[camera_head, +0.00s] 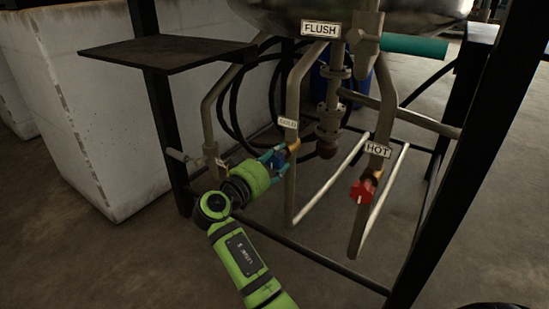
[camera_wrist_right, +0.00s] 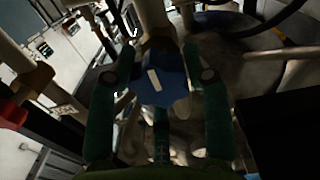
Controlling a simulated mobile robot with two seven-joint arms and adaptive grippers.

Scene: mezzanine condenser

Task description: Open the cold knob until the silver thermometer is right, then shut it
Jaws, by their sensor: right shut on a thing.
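The blue cold knob (camera_head: 279,160) is on the middle pipe below a small label (camera_head: 288,123), largely covered by my gripper. My right gripper (camera_head: 276,156) reaches it from the left with its teal fingers around it. In the right wrist view the blue knob (camera_wrist_right: 172,92) with a pale mark on its face sits between the two fingers of my right gripper (camera_wrist_right: 165,77), which is shut on it. I cannot make out the silver thermometer in either view. My left gripper is not in view.
A red knob (camera_head: 363,190) hangs under the HOT label (camera_head: 377,149) on the right pipe. A FLUSH label (camera_head: 320,29) is above. A dark shelf (camera_head: 165,54) juts out at upper left, and dark frame posts stand on both sides. Open floor lies in front.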

